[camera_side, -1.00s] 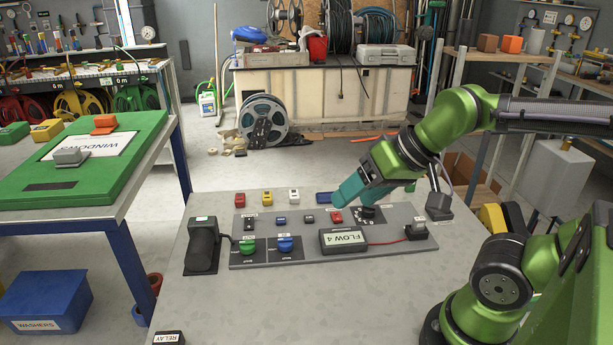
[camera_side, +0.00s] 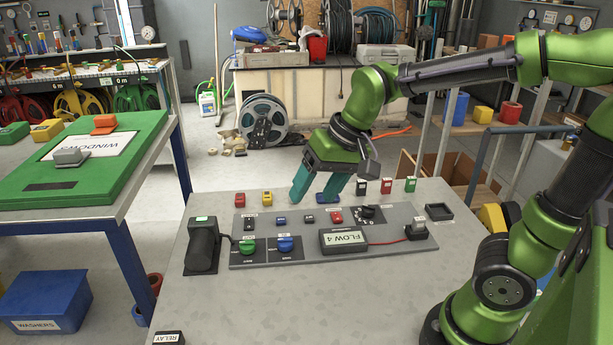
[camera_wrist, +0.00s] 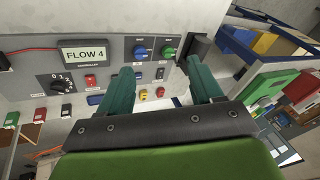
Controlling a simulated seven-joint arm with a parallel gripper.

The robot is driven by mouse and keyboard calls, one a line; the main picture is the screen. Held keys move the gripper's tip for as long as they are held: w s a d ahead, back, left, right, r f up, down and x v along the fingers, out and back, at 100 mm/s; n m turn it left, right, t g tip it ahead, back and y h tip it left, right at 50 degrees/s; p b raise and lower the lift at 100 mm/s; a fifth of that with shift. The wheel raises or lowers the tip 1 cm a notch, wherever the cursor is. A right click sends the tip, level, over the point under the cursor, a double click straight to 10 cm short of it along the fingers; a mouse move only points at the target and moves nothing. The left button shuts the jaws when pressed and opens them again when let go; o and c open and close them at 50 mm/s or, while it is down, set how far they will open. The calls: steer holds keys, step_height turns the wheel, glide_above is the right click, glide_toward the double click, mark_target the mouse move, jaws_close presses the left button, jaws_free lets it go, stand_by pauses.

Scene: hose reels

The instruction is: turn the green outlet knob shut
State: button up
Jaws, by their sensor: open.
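The green outlet knob (camera_side: 248,247) sits at the left end of the grey control panel (camera_side: 380,240), left of a blue knob (camera_side: 285,245). In the wrist view the green knob (camera_wrist: 168,51) is at upper centre, right of the blue knob (camera_wrist: 140,51). My gripper (camera_side: 315,195) is open and empty, above the panel's far edge, right of and behind the green knob and apart from it. Its teal fingers (camera_wrist: 160,85) reach toward the panel in the wrist view.
A box marked FLOW 4 (camera_side: 344,240) stands on the panel. A black device (camera_side: 202,248) stands left of the panel. Small red (camera_side: 240,200) and yellow (camera_side: 267,199) blocks lie behind it. The table front is mostly clear, with a RELAY block (camera_side: 167,338).

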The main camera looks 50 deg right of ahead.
steer(key=w+f+m+g, duration=0.2)
steer(key=w+f+m, duration=0.1)
steer(key=w, duration=0.7)
steer(key=m+g+h, duration=0.2)
steer(key=m, duration=0.6)
glide_above(247, 242)
steer(key=f, duration=0.2)
step_height(247, 242, down, 16)
steer(key=shift+f, duration=0.1)
steer(key=shift+c, duration=0.4)
steer(key=c, duration=1)
